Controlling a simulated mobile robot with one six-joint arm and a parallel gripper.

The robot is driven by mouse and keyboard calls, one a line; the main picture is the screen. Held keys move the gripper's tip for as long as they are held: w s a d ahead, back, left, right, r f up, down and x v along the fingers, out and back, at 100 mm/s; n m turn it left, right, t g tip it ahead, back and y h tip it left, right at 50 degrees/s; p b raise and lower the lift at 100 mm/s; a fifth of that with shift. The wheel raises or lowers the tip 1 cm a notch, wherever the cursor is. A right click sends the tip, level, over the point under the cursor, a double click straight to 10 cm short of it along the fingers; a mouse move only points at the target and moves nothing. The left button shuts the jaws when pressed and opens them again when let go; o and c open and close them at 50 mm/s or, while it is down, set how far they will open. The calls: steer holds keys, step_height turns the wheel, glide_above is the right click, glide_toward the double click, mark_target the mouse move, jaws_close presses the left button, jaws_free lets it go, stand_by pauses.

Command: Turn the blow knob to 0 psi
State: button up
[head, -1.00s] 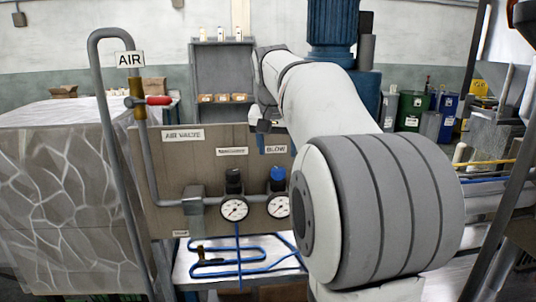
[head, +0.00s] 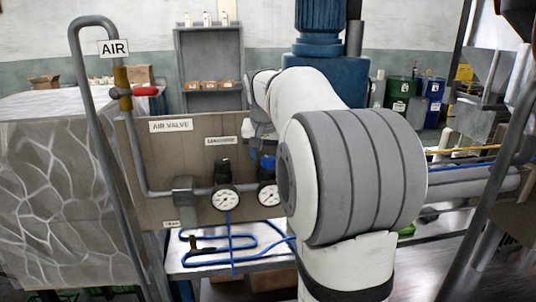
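The knob with the blue cap (head: 267,163) stands upright on the pipe at the right of the brown air-valve board (head: 140,135). A round white gauge (head: 267,195) sits just below it, its right edge close to my arm; the needle is too small to read. A black knob (head: 222,166) with its own gauge (head: 225,199) stands to the left. My gripper (head: 259,138) is a small, partly hidden shape just above the blue knob. I cannot tell whether it touches the knob or whether its fingers are open. The BLOW label is hidden.
A grey pipe with a red-handled valve (head: 146,91) and an AIR sign (head: 114,48) rises at the left. Blue hoses (head: 215,247) lie on the low table below the gauges. My large white and grey arm blocks the view to the right.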

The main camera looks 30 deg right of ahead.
steer(key=c, duration=0.9)
steer(key=shift+c, duration=0.2)
steer(key=shift+n, duration=0.3)
steer(key=n+y, duration=0.1)
steer(key=n, duration=0.2)
steer(key=shift+d+t, duration=0.15)
steer(key=shift+t, duration=0.25)
steer(key=n+y, duration=0.1)
steer(key=n, duration=0.3)
steer(key=shift+d+y, duration=0.1)
steer(key=shift+y, duration=0.3)
steer(key=n, duration=0.2)
steer(key=n+y, duration=0.1)
steer(key=n, duration=0.1)
steer(key=shift+d+n+y, duration=0.1)
steer(key=shift+n+y, duration=0.2)
steer(key=shift+n+g+y, duration=0.5)
steer(key=shift+n+g, duration=0.1)
steer(key=shift+n, duration=0.9)
steer(key=o, duration=1)
